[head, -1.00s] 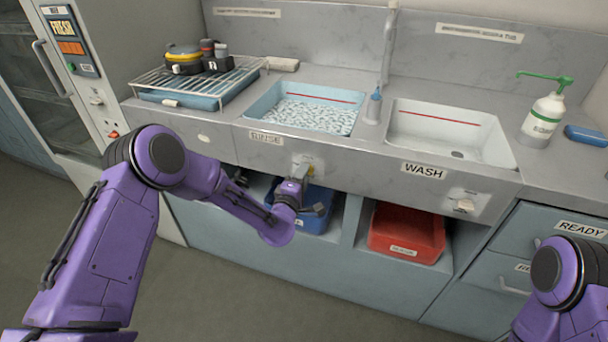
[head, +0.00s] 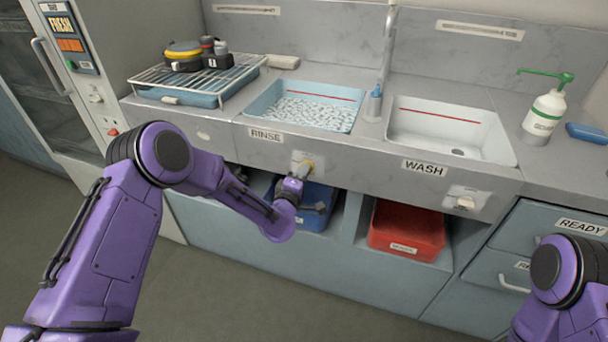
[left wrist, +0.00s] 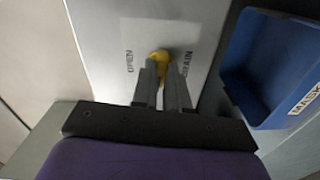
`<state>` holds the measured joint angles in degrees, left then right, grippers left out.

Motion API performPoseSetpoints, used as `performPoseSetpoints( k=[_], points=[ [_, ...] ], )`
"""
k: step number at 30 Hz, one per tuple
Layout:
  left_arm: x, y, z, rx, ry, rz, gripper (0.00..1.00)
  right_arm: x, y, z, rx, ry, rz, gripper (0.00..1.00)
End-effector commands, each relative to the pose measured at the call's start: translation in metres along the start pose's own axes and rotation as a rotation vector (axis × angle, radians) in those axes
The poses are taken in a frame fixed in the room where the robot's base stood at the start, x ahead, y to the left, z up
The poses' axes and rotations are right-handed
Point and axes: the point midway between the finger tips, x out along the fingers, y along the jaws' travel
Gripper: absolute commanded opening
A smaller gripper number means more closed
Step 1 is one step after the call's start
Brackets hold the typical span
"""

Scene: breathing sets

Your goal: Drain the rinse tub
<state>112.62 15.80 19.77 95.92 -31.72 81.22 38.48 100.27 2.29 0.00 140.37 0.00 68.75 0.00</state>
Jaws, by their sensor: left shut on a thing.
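The rinse tub (head: 310,90) is a light blue basin left of centre in the head view. It holds rippled, pale water below a red line. Its drain knob (left wrist: 159,54) is yellow, on a grey plate lettered OPEN and, partly hidden, what looks like DRAIN. In the head view the plate (head: 298,158) sits on the counter front below the RINSE label (head: 266,135). My left gripper (left wrist: 163,72) is shut on the knob, with one finger on each side. It also shows in the head view (head: 304,174). My right gripper is out of the picture.
The wash tub (head: 450,130) looks empty, with its own knob (head: 465,202) below. A blue bin (head: 318,210) and a red bin (head: 405,228) stand in the openings underneath. A soap bottle (head: 543,118) and a drying rack (head: 195,78) stand on the counter.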

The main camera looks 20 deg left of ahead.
Motion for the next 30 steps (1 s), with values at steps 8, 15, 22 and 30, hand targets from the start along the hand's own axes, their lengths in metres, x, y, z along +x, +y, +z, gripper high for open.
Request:
performPoseSetpoints(
  k=[8,15,22,30],
  points=[
    [0.000,-0.002,0.001,0.236,-0.003,0.000,0.00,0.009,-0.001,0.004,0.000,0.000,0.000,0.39],
    [0.000,-0.001,0.001,0.466,-0.002,0.001,0.00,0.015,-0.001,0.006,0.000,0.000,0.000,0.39],
    [0.000,-0.001,0.001,0.677,-0.001,0.000,0.00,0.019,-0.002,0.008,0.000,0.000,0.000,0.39],
    [-0.001,-0.001,0.001,0.875,-0.002,0.000,0.00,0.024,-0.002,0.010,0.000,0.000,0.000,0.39]
  ],
)
